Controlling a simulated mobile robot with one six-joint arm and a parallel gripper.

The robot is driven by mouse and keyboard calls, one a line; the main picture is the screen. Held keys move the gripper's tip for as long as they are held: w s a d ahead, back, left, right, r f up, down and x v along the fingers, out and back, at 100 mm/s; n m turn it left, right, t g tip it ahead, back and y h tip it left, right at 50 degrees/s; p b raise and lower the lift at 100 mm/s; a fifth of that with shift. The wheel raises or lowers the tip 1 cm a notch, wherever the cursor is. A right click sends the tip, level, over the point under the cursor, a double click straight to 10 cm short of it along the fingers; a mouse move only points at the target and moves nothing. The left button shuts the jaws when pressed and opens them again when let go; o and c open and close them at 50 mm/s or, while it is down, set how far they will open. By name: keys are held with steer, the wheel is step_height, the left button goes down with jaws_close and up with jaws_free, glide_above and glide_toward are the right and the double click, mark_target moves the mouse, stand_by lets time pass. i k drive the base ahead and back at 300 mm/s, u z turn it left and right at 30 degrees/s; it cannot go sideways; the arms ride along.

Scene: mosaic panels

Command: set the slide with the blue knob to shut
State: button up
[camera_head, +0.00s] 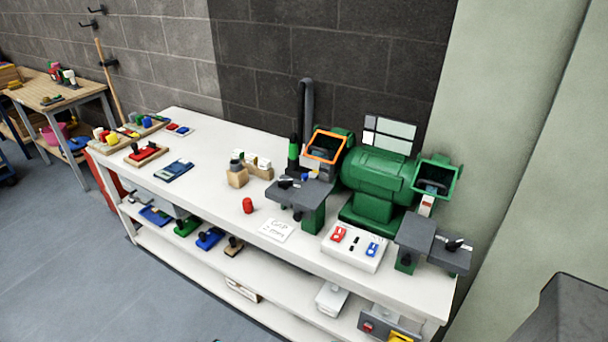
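A white control box (342,262) lies on the front of the white workbench, below the green bench grinder. It carries a red part (338,235) on its left, small black parts in the middle and a blue part (373,249) on its right. The blue part may be the slide's blue knob, but it is too small to tell its setting. A flat blue panel (174,171) lies further left on the bench; I cannot tell whether it has a slide. My gripper is not in view.
The green grinder (376,180) stands behind the box, with dark grey tool rests (417,237) at both sides. A white card (276,230) and a red cylinder (248,205) lie left of it. The grey floor (80,270) is clear in front of the bench.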

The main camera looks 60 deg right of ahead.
mark_target(305, 176)
steer(key=i, duration=0.9)
steer(key=u, duration=0.05)
